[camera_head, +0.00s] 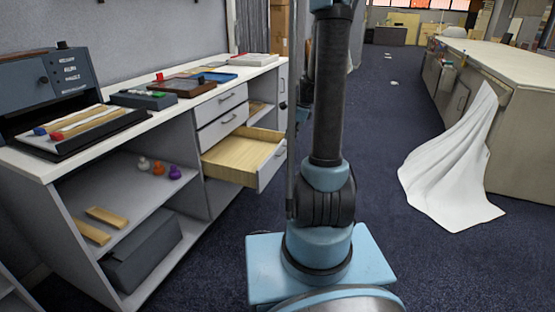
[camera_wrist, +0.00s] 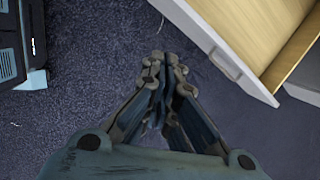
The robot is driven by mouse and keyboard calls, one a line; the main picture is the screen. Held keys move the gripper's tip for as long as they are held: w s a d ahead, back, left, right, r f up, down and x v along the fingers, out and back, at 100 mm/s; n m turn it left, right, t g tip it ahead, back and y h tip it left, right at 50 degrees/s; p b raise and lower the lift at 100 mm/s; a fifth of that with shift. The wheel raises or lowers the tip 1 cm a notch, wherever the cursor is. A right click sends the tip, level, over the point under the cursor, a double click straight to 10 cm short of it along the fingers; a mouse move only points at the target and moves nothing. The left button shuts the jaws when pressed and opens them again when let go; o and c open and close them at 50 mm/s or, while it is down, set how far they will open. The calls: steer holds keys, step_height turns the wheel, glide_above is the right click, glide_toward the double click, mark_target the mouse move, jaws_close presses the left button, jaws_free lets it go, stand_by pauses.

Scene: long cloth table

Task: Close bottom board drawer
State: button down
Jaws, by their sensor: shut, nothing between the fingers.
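The bottom drawer (camera_head: 243,156) of the left-hand cabinet stands pulled out in the head view, with a bare pale wood inside and a light grey front. In the wrist view the drawer (camera_wrist: 264,35) shows at the upper right, with its front panel and handle (camera_wrist: 226,62) facing down and left. My gripper (camera_wrist: 163,62) is shut and empty over the dark carpet, to the left of the drawer front and apart from it in the picture.
Two shut drawers (camera_head: 220,104) sit above the open one. The white countertop (camera_head: 150,110) carries trays and boxes. Open shelves (camera_head: 130,200) hold small pieces at the left. A white cloth (camera_head: 455,165) hangs from the right counter to the floor.

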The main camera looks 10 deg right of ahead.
steer(key=w+d+f+m, duration=0.3)
steer(key=w+f+m, duration=0.2)
steer(key=w+f, duration=0.35)
steer(key=w+a+f, duration=0.3)
steer(key=a+f, duration=0.4)
steer(key=f, duration=0.2)
steer(key=shift+w+f+y, duration=0.2)
steer(key=shift+w+y, duration=0.1)
steer(key=shift+y, duration=0.1)
steer(key=shift+w+a, duration=0.1)
